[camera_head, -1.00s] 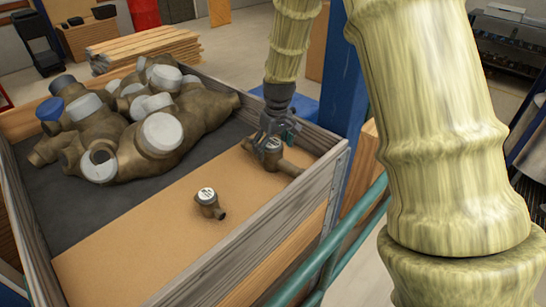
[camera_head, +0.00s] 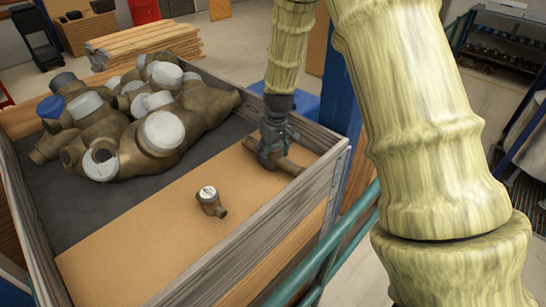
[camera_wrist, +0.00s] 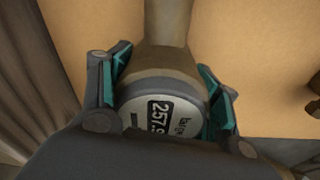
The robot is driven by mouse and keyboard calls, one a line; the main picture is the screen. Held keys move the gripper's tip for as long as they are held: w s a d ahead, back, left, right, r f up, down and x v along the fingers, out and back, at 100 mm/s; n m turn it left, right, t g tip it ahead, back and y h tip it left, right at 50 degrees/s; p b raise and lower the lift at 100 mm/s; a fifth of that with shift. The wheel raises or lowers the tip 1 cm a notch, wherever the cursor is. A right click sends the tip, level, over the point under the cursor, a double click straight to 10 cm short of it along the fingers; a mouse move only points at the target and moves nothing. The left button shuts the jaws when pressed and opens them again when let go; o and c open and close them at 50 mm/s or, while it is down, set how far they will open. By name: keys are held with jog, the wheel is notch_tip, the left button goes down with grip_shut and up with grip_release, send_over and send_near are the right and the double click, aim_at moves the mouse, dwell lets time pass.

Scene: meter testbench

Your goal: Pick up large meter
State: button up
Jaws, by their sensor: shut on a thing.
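The large meter is a brown-bronze body with pipe ends and a round pale dial face. In the head view the large meter (camera_head: 288,166) lies on the cardboard sheet near the right wall of the crate, its middle hidden by my gripper (camera_head: 272,152). In the wrist view its dial (camera_wrist: 160,112) with printed digits sits between the teal pads of my gripper (camera_wrist: 165,105), one on each side. My gripper is shut on the large meter. A smaller meter (camera_head: 210,202) with a white dial stands on the cardboard, to the left of and nearer than my gripper.
The wooden crate (camera_head: 245,252) surrounds the meters. A pile of big bronze meters (camera_head: 150,140) with grey and blue caps fills its left back part on a dark mat. The cardboard (camera_head: 130,245) is mostly bare. A green rail (camera_head: 345,245) runs outside the right wall.

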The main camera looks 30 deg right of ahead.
jog(key=c, duration=0.7)
jog(key=shift+w, duration=0.15)
grip_shut()
jog(key=shift+r, duration=0.15)
